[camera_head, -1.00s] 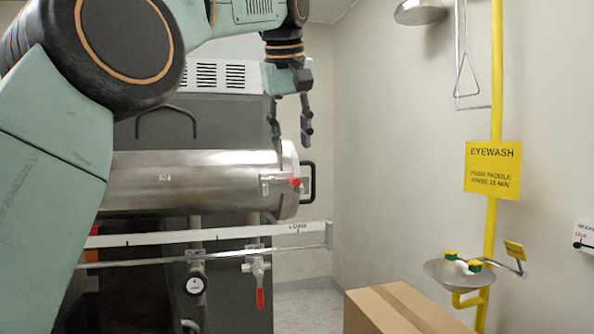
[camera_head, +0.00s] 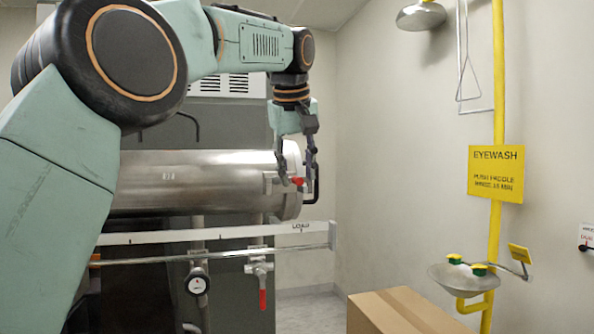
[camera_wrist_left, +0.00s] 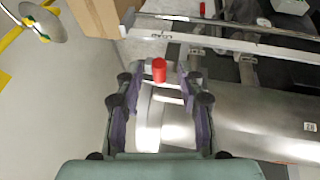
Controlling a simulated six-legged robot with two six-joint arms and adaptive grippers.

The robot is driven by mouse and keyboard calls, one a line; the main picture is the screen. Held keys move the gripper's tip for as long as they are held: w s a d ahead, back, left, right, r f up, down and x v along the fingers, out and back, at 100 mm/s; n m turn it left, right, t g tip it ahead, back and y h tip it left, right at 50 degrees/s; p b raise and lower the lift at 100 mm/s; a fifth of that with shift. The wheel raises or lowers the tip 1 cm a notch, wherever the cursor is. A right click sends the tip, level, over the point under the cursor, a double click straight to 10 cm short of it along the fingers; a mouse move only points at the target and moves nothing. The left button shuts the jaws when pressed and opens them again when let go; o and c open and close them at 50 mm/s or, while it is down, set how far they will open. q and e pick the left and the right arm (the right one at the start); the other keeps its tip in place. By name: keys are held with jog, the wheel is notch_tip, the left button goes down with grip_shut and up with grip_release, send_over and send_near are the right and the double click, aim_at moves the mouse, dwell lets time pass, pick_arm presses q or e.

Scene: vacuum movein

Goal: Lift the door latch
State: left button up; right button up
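A steel cylindrical chamber (camera_head: 190,180) lies across the middle of the head view, with its door end at the right. The door latch is a small metal fitting with a red tip (camera_head: 297,181) on that end. The red tip also shows in the left wrist view (camera_wrist_left: 159,70). My left gripper (camera_head: 298,178) points down at the latch. It is open, with its fingers apart and the red tip between or just past the fingertips. I cannot tell whether a finger touches it. A dark door handle (camera_head: 316,185) is partly hidden by the gripper. My right gripper is not in view.
A marked rail (camera_head: 215,233) runs below the chamber, with a red-handled valve (camera_head: 262,285) and a gauge (camera_head: 197,285). A cardboard box (camera_head: 400,310) stands at the front right. A yellow eyewash pipe (camera_head: 497,120) and basin (camera_head: 464,278) stand along the right wall.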

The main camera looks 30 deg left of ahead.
pick_arm(q)
jog(key=shift+c, duration=0.6)
jog(key=shift+w+a+f, duration=0.1)
jog(key=shift+w+a, duration=0.05)
jog(key=shift+w, duration=0.1)
jog(key=c, duration=0.5)
jog(key=shift+s, duration=0.1)
grip_shut()
